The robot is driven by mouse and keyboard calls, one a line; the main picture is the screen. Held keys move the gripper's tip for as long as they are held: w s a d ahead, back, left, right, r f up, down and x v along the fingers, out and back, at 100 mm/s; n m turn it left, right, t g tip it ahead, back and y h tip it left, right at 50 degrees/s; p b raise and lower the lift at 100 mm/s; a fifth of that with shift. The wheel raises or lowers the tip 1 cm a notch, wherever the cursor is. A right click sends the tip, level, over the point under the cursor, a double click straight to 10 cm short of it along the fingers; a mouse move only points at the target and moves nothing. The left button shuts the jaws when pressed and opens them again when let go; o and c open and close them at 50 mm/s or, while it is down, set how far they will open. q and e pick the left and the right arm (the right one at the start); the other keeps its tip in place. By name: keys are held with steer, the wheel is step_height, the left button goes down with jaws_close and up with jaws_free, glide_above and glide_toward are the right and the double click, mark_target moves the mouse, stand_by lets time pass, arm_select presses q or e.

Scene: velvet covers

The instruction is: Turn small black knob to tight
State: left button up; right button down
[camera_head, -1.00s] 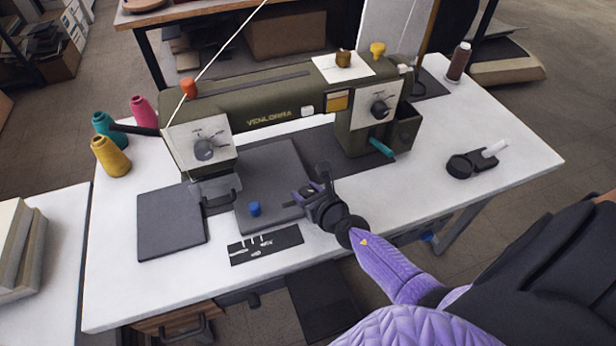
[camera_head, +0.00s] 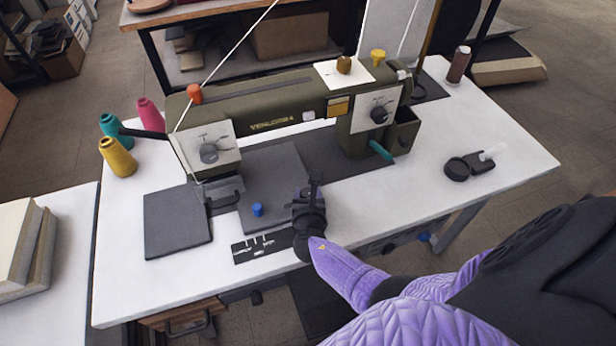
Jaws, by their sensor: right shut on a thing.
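My right gripper (camera_head: 310,196) reaches in from the lower right and points down at the right front part of the grey plate (camera_head: 275,165) of the sewing machine. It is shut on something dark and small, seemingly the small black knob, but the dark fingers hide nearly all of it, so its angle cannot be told. A black strip with white marks (camera_head: 262,247) lies just left of the gripper; the marks are too small to read. A blue knob (camera_head: 257,210) stands on the plate left of the gripper. My left gripper is out of view.
Thread cones stand at the left. A black holder (camera_head: 457,169) lies at the right. The white tabletop right of the gripper is clear.

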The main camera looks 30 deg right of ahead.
stand_by(0.4)
steer(key=shift+c, duration=0.8)
jaws_free()
steer(key=p+v, duration=0.4)
steer(key=v, duration=0.5)
steer(key=shift+a+r, duration=0.1)
steer(key=shift+s+a+r+p, duration=0.1)
steer(key=shift+s+a+p, duration=0.1)
steer(key=shift+s+p, duration=0.15)
